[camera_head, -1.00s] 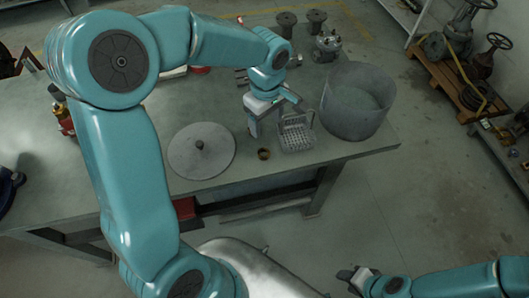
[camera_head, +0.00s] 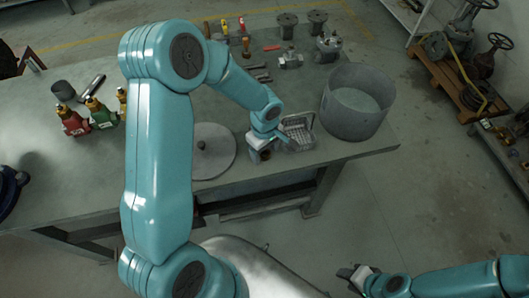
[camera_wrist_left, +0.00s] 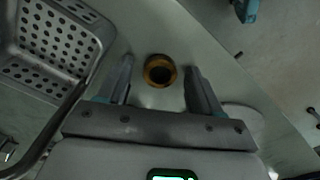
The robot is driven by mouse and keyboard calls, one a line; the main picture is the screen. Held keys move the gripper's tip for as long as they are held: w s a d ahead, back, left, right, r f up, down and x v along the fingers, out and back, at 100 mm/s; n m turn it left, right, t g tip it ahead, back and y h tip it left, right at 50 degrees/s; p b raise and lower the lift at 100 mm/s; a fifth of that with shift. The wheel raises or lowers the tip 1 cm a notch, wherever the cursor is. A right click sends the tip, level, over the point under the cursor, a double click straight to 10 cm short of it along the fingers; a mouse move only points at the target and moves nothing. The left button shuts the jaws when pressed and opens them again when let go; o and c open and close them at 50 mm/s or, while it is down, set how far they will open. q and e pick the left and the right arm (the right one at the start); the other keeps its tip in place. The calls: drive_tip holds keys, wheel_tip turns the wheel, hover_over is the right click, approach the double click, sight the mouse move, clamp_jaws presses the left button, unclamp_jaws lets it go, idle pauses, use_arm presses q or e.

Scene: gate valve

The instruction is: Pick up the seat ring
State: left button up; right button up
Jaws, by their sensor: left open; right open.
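The seat ring is a small brass-brown ring (camera_wrist_left: 160,71) lying flat on the bench. In the left wrist view it sits between the two open fingers of my left gripper (camera_wrist_left: 160,80), near their tips, with a gap on each side. In the head view the ring (camera_head: 266,155) shows only partly, beneath my left gripper (camera_head: 262,150), which points down at the bench's front edge. My right gripper (camera_head: 352,278) is open and empty, low at the bottom of the head view, away from the bench.
A perforated metal basket (camera_head: 298,132) stands right beside my left gripper. A large grey tub (camera_head: 357,100) is further right. A round lid with a knob (camera_head: 212,165) lies to the left. Valve parts (camera_head: 290,60) and tools stand at the back.

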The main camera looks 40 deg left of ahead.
use_arm(q)
drive_tip(key=c, duration=1.1)
drive_tip(key=shift+r, duration=0.1)
